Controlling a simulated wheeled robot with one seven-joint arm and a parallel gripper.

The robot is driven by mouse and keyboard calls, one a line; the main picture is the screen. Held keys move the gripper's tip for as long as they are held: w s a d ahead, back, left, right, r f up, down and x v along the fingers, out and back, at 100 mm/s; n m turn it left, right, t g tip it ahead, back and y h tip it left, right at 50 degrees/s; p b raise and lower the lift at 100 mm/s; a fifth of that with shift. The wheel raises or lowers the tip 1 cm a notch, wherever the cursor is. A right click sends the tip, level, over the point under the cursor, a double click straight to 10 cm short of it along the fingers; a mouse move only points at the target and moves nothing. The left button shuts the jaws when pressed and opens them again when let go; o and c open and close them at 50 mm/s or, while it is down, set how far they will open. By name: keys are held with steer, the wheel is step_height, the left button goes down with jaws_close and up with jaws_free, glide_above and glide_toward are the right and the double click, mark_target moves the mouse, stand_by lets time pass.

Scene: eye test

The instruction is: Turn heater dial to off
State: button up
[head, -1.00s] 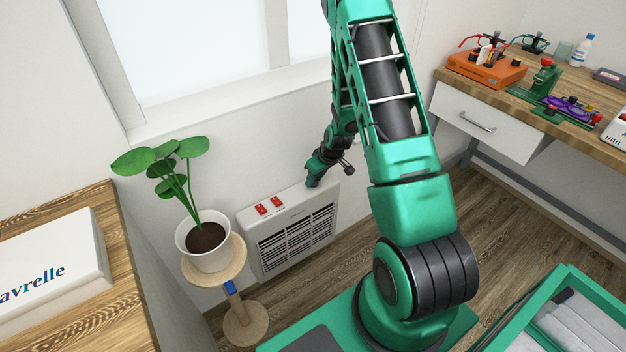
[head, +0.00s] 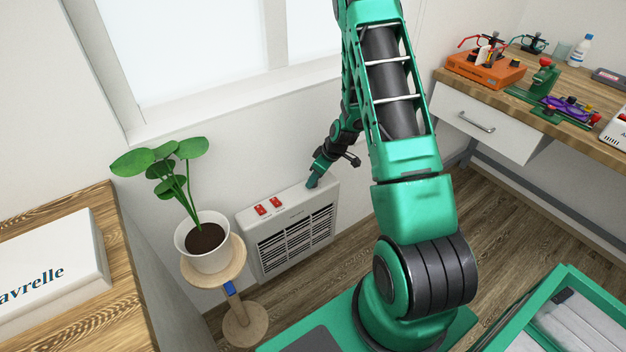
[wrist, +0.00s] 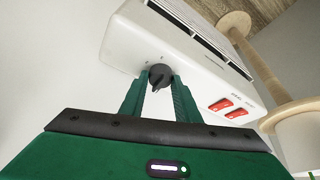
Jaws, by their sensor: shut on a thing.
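The white heater (head: 250,222) stands against the wall under the window. Its upper face also shows in the wrist view (wrist: 125,42). The black round dial (wrist: 160,74) sits on that face, with a dark pointer ridge towards the bottom of the wrist picture. Small marks lie around it, too small to read. My gripper (wrist: 158,80) is shut on the dial, one green finger on each side. In the head view my gripper (head: 313,181) reaches down to the heater's right end and hides the dial.
Two red switches (wrist: 228,108) sit beside the dial on the heater. A potted plant (head: 203,245) on a wooden stand (head: 243,322) is close to the heater's left. A workbench (head: 588,128) with eyeglasses and tools is at the right. A white box (head: 50,265) lies on the left counter.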

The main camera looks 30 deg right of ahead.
steer(key=o, duration=1)
steer(key=shift+r, duration=0.1)
steer(key=v, duration=1)
steer(key=shift+r, duration=0.25)
steer(key=s+a+r+m+g+h, duration=0.2)
steer(key=s+r+m, duration=0.3)
steer(key=s+r, duration=1.05)
steer(key=s+a+r+m, duration=0.1)
steer(key=s+r+m, duration=0.1)
steer(key=s, duration=0.4)
steer(key=s+a+r+m+g, duration=0.1)
steer(key=s+a+r+m, duration=0.1)
steer(key=s, duration=0.4)
steer(key=s+a+r+m+g, duration=0.1)
steer(key=s+r+m, duration=0.1)
steer(key=s+r, duration=0.2)
steer(key=shift+s+a+r+m, duration=0.1)
steer(key=shift+s+a+m, duration=0.1)
steer(key=shift+s, duration=0.3)
steer(key=shift+s+a+m, duration=0.1)
steer(key=shift+s+m, duration=0.1)
steer(key=shift+s, duration=0.35)
